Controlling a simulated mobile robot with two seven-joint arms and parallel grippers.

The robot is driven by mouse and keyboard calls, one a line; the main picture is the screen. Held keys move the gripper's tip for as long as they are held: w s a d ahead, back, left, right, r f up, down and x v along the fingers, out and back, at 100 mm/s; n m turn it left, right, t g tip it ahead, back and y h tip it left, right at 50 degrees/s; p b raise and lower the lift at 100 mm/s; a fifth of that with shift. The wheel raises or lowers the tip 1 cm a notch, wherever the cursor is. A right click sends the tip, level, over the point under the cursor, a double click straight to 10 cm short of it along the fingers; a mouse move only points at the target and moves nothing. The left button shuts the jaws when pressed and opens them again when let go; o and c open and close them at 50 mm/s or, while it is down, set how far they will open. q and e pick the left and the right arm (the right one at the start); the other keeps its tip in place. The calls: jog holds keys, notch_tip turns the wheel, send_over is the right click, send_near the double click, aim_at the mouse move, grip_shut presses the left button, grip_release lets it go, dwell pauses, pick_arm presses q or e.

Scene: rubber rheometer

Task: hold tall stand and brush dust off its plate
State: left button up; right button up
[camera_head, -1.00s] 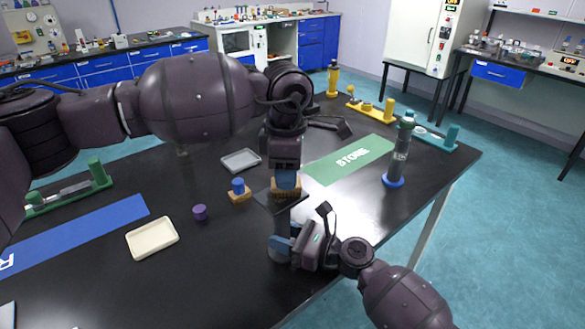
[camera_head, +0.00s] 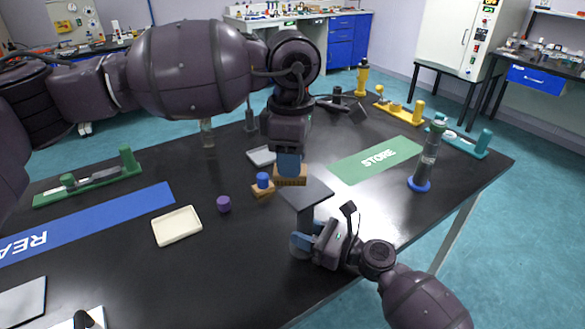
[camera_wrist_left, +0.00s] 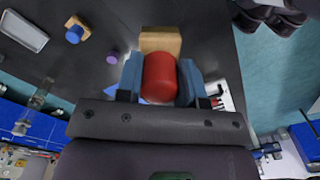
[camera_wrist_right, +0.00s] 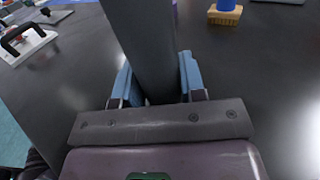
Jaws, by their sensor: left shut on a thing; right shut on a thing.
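The tall stand's dark square plate (camera_head: 308,191) is level in the head view, with its grey column (camera_wrist_right: 150,45) upright in the right wrist view. My right gripper (camera_head: 305,240) is shut on the column below the plate. My left gripper (camera_head: 290,162) is shut on a brush, seen with a red handle (camera_wrist_left: 160,77) and wooden block (camera_wrist_left: 161,41) in the left wrist view. The brush's wooden block (camera_head: 291,181) is at the plate's far-left edge; I cannot tell whether it touches. No dust can be made out on the plate.
A blue-handled brush (camera_head: 263,184), purple cylinder (camera_head: 224,204), cream tray (camera_head: 177,226) and grey tray (camera_head: 262,156) lie to the left. A grey cylinder on a blue base (camera_head: 424,160) stands right, near the green STORE mat (camera_head: 375,159). The front-middle tabletop is clear.

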pick_arm(q)
jog(key=shift+r, duration=1.8)
pick_arm(e)
jog(key=o, duration=1.1)
jog(key=shift+d, duration=0.1)
jog(key=v, duration=1.1)
jog(key=shift+s+d, duration=0.25)
jog(key=shift+d, duration=0.1)
pick_arm(q)
jog(key=shift+s+d, duration=0.1)
jog(key=shift+d, duration=0.05)
pick_arm(e)
jog(key=shift+d, duration=0.15)
